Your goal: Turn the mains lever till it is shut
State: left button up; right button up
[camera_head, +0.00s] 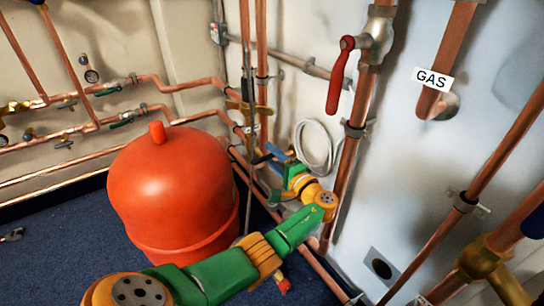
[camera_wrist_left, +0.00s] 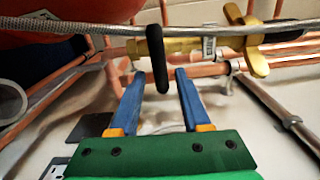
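My left gripper (camera_head: 270,155) reaches in among the pipes right of the red tank. In the left wrist view its two blue fingers (camera_wrist_left: 160,75) are apart. A black lever (camera_wrist_left: 157,58) on a brass valve body (camera_wrist_left: 185,47) hangs between the fingertips, with a gap visible on each side. At the gripper in the head view, the lever is small and partly hidden. A red lever (camera_head: 340,78) hangs down from a valve on a thick copper pipe at the upper right. No label shows which is the mains lever. My right gripper is not in view.
A red tank (camera_head: 172,185) stands left of my left arm. Copper pipes (camera_head: 350,165) run close to the gripper, and a coiled white hose (camera_head: 314,145) hangs behind it. A braided hose (camera_wrist_left: 90,28) crosses above the fingers. Blue floor (camera_head: 45,255) is open at left.

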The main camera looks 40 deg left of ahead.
pick_arm(q)
jog(key=p+v, duration=0.1)
jog(key=v, duration=0.6)
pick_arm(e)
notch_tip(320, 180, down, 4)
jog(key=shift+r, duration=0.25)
pick_arm(q)
jog(key=shift+d, duration=0.1)
